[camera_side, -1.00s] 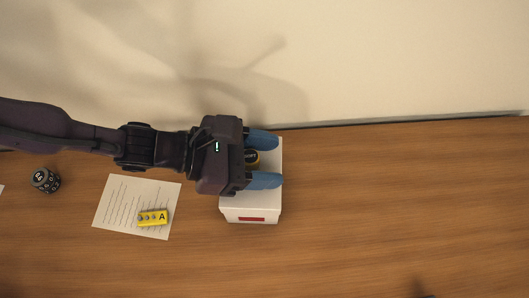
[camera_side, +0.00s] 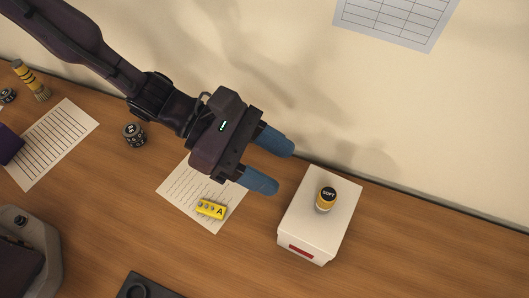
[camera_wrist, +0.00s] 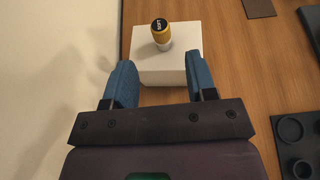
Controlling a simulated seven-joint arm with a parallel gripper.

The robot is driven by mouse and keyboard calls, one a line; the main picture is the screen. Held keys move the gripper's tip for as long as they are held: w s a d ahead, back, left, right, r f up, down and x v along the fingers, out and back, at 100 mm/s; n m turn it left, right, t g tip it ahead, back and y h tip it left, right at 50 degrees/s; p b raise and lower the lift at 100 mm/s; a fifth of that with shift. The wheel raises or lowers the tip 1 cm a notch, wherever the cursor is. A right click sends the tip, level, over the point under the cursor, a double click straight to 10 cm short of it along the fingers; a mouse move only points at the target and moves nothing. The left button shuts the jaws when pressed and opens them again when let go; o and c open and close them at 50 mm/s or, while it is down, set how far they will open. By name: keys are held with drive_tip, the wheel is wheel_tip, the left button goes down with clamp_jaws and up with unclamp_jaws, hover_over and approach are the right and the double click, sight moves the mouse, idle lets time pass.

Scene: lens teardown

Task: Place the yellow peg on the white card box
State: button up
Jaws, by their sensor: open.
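The yellow peg (camera_side: 325,202), with a black top lettered "SOFT", stands upright on top of the white card box (camera_side: 300,228). In the wrist view the peg (camera_wrist: 162,37) rests on the white box (camera_wrist: 170,68), straight ahead of my fingers. My gripper (camera_side: 276,166) is open and empty, its blue fingers spread. It is to the left of the box in the side view, clear of the peg. In the wrist view my gripper (camera_wrist: 158,80) has its fingers apart, with the near part of the box showing between them.
A yellow block marked "A" (camera_side: 211,209) lies on a lined sheet (camera_side: 182,190) left of the box. A black knurled cylinder (camera_side: 134,134) and a yellow-banded brush (camera_side: 30,80) are farther left. Dark trays (camera_wrist: 292,130) lie at the right. The table right of the box is clear.

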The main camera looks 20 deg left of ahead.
drive_tip(key=shift+a+r, duration=0.15)
drive_tip(key=shift+a, duration=0.15)
drive_tip(key=s+a+r+m+y, duration=0.2)
drive_tip(key=a+r+m+y, duration=0.2)
drive_tip(key=a+r+m, duration=0.85)
drive_tip(key=s+a+r+m+t+y, duration=0.1)
drive_tip(key=s+a+r+t+y, duration=0.1)
drive_tip(key=a, duration=0.6)
drive_tip(key=s+a+r+m+t+y, duration=0.1)
drive_tip(key=s+a+y, duration=0.3)
drive_tip(key=a, duration=0.5)
drive_tip(key=s+a+r+m+t+y, duration=0.2)
drive_tip(key=s+a+r+m+y, duration=0.1)
drive_tip(key=a, duration=0.6)
drive_tip(key=shift+a+r+t, duration=0.2)
drive_tip(key=shift+r+t, duration=0.1)
drive_tip(key=shift+r, duration=0.3)
